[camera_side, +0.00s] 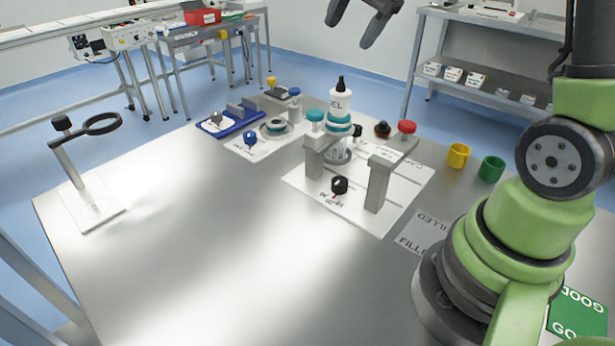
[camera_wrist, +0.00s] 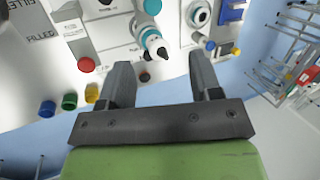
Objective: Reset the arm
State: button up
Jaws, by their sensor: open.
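My gripper (camera_side: 365,18) is at the top of the side view, high above the far part of the table, with its dark fingers apart and nothing between them. In the wrist view my gripper (camera_wrist: 162,82) also shows open and empty. My green arm rises at the right of the side view; its upper part is cut off by the frame. The white bottle (camera_side: 340,105) with a black tip and teal band stands upright at the grey fixture (camera_side: 378,185), well below my gripper. The bottle also shows in the wrist view (camera_wrist: 150,30).
A ring stand (camera_side: 95,205) is on the left of the metal table (camera_side: 190,250). A blue tray (camera_side: 230,123) lies at the back. Yellow (camera_side: 457,156) and green (camera_side: 491,168) cups stand at the right, near a green GOOD mat (camera_side: 580,312). The front left table is clear.

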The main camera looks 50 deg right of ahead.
jog(key=s+a+n+t, duration=0.1)
jog(key=s+a+n, duration=0.5)
jog(key=s, duration=0.2)
jog(key=s+a+r+n+t, duration=0.1)
jog(key=s+a+n+t, duration=0.1)
jog(key=s+a+n, duration=0.4)
jog(key=s, duration=0.3)
jog(key=shift+r+n, duration=0.25)
jog(key=shift+n, duration=0.05)
